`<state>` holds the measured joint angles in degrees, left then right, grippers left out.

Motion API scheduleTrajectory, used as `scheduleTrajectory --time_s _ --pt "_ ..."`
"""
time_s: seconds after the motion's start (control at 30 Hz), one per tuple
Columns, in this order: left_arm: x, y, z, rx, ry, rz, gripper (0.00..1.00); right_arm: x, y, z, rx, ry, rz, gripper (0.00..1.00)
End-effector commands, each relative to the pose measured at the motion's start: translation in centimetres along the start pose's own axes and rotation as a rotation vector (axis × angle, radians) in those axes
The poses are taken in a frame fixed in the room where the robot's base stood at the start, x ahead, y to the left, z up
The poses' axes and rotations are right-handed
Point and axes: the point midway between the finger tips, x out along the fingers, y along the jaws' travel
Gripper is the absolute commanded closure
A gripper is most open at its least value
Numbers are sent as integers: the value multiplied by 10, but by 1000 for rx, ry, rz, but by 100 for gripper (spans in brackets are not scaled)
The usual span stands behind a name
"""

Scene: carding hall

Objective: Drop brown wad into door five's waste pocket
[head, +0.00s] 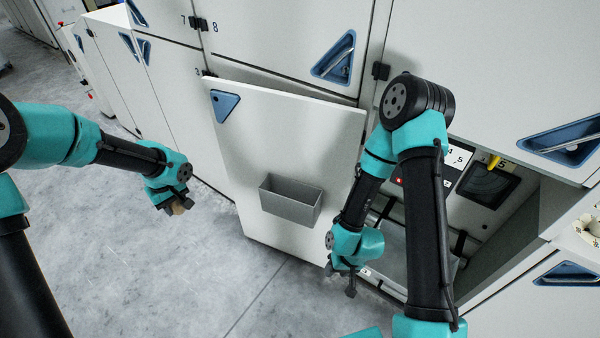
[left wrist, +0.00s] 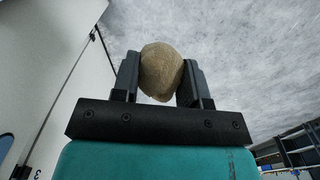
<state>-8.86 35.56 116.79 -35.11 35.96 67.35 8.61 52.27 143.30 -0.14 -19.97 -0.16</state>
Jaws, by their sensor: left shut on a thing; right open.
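A brown wad (left wrist: 161,72) is held between the two fingers of my left gripper (left wrist: 160,85) in the left wrist view. In the head view my left gripper (head: 177,207) hangs over the floor, left of the open door, with the wad just showing at its tips. The left gripper is apart from the pocket. My right gripper (head: 341,283) is open and empty at the lower right of the door.
An open compartment (head: 480,215) with a dark panel and a red light lies behind my right arm. Closed white doors with blue triangular handles (head: 335,57) stand above. Grey floor (head: 150,280) is clear between the left gripper and the door.

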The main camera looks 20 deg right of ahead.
Motion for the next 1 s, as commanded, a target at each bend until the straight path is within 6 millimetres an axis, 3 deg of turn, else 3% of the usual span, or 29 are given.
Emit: scheduleTrajectory --time_s 0.17,0.47,0.8,1.0 --pt "5 37 -2 49 13 16 81 0 0 0 0 0 0 57" --pt "24 163 7 213 62 75 81 0 0 0 0 0 0 57" --pt "51 310 57 412 119 147 81 0 0 0 0 0 0 57" --pt "65 373 93 506 146 182 81 0 0 0 0 0 0 57"
